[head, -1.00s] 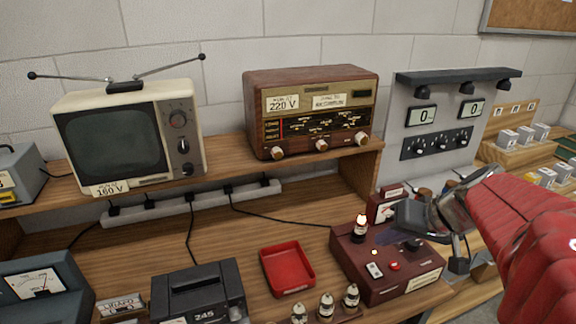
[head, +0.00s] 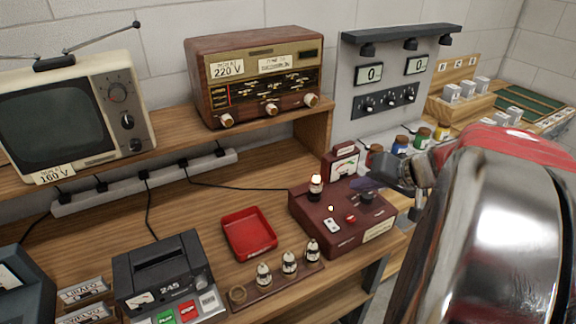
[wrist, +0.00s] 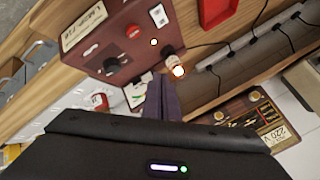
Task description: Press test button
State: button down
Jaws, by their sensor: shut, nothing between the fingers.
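The maroon tester box (head: 335,243) stands at the right end of the bench. Its top has a red button (head: 351,218), a white rocker switch (head: 332,225), a small lit lamp (head: 331,208), a dark knob (head: 366,198) and a socketed bulb (head: 316,187) glowing at its top. The red button also shows in the wrist view (wrist: 133,31). My gripper (head: 367,184) is shut and empty, above the box's back right part behind the knob, apart from the button. In the wrist view the closed fingers (wrist: 160,98) point toward the box, between knob and bulb.
A small meter (head: 341,163) stands behind the box, near my gripper. Several bulbs (head: 289,263) stand in a wooden rack in front. A red tray (head: 248,234) lies left of the box. The radio (head: 258,78) is on the shelf above. Coloured jars (head: 422,138) stand to the right.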

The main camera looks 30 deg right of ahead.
aim_at(354, 221)
jog(key=shift+f, duration=4.1)
jog(key=shift+f, duration=0.8)
jog(key=shift+r, duration=0.85)
jog(key=shift+r, duration=0.1)
jog(key=shift+r, duration=2.4)
